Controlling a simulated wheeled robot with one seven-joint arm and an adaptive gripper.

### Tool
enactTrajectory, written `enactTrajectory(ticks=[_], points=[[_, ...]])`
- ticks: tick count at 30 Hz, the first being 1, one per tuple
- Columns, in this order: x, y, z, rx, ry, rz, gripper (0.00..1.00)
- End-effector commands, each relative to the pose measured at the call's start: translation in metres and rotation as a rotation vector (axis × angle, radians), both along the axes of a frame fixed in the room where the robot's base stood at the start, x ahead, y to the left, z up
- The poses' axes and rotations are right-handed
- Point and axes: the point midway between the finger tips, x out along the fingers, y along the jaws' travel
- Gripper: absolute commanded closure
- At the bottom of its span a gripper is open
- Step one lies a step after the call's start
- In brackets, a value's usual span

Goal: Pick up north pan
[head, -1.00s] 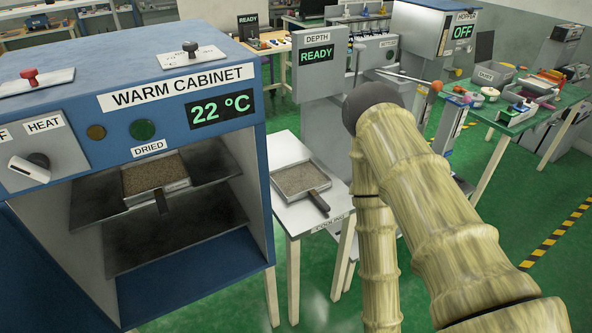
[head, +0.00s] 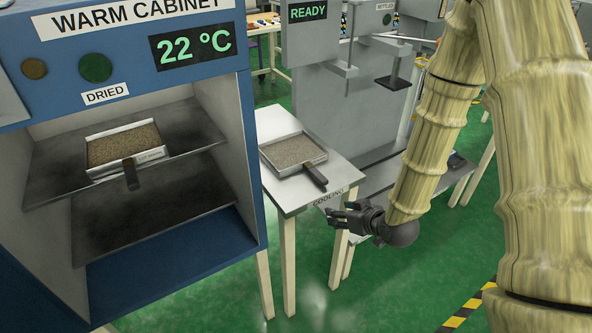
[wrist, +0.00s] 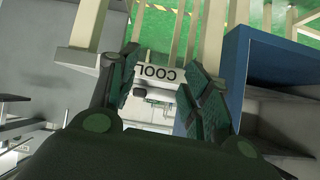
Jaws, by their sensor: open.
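Two shallow metal pans filled with brown grains show in the head view. One pan (head: 125,150) sits on the upper shelf inside the warm cabinet, its dark handle pointing out of the opening. The other pan (head: 293,153) sits on the white cooling table, its dark handle reaching the front right edge. The cabinet pan has a small label too small to read, so I cannot tell which is the north pan. My gripper (head: 340,216) is open and empty, in front of and below the cooling table edge. In the wrist view its fingers (wrist: 160,85) are apart, with the table's label between them.
The blue warm cabinet (head: 252,150) stands left of the cooling table (head: 270,122), with its front open. A grey depth stand (head: 318,95) rises behind and right of the table. Green floor in front is free.

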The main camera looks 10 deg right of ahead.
Motion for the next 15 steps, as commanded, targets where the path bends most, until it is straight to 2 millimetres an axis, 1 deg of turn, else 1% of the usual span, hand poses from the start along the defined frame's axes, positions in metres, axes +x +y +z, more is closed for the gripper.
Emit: enactTrajectory(ticks=[1, 3, 6, 9, 12, 15], points=[[0.013, -0.003, 0.006, 0.005, -0.053, 0.01, 0.52], [0.025, -0.005, 0.023, 0.01, -0.116, 0.028, 0.52], [0.037, -0.008, 0.042, 0.015, -0.184, 0.048, 0.52], [0.044, -0.009, 0.055, 0.017, -0.226, 0.061, 0.52], [0.049, -0.009, 0.061, 0.018, -0.247, 0.067, 0.52], [0.059, -0.006, 0.059, 0.016, -0.251, 0.07, 0.52]])
